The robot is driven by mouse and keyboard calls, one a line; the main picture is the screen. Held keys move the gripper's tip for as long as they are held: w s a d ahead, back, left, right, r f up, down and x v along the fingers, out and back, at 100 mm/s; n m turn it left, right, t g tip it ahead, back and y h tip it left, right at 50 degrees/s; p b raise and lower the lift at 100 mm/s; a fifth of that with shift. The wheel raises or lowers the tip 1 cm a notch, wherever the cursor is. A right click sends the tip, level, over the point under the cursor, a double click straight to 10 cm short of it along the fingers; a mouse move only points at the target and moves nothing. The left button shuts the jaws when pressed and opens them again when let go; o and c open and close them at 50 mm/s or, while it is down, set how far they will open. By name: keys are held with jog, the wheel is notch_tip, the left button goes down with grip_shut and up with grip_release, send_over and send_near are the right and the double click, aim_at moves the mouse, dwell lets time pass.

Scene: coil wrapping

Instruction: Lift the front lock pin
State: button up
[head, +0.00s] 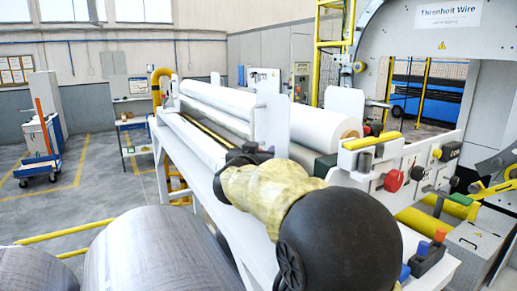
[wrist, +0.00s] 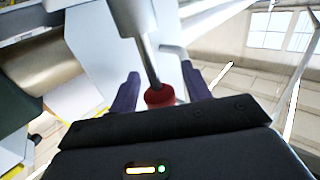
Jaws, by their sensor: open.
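In the wrist view, my gripper (wrist: 160,71) is open, with its two dark fingers apart. A red knob (wrist: 158,96), which looks like the lock pin's head, lies between the fingers close to the gripper body. A grey metal rod (wrist: 148,62) runs from the knob up to a thicker grey cylinder (wrist: 127,17). I see gaps between the knob and both fingers; depth is hard to tell. In the head view, my arm reaches to the near white end plate (head: 270,122) of the roll holder. My fingers and the knob cannot be made out there.
A white film roll (head: 320,118) lies behind the end plate, with another roll (head: 215,100) farther left. A control panel with a red button (head: 393,179) stands right. Large coils (head: 160,252) fill the lower left.

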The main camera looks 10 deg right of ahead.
grip_shut()
jog(key=shift+r+p, duration=1.5)
jog(key=shift+p, duration=0.1)
jog(key=shift+r, duration=0.1)
grip_release()
jog(key=shift+s, duration=0.1)
jog(key=shift+a, duration=0.1)
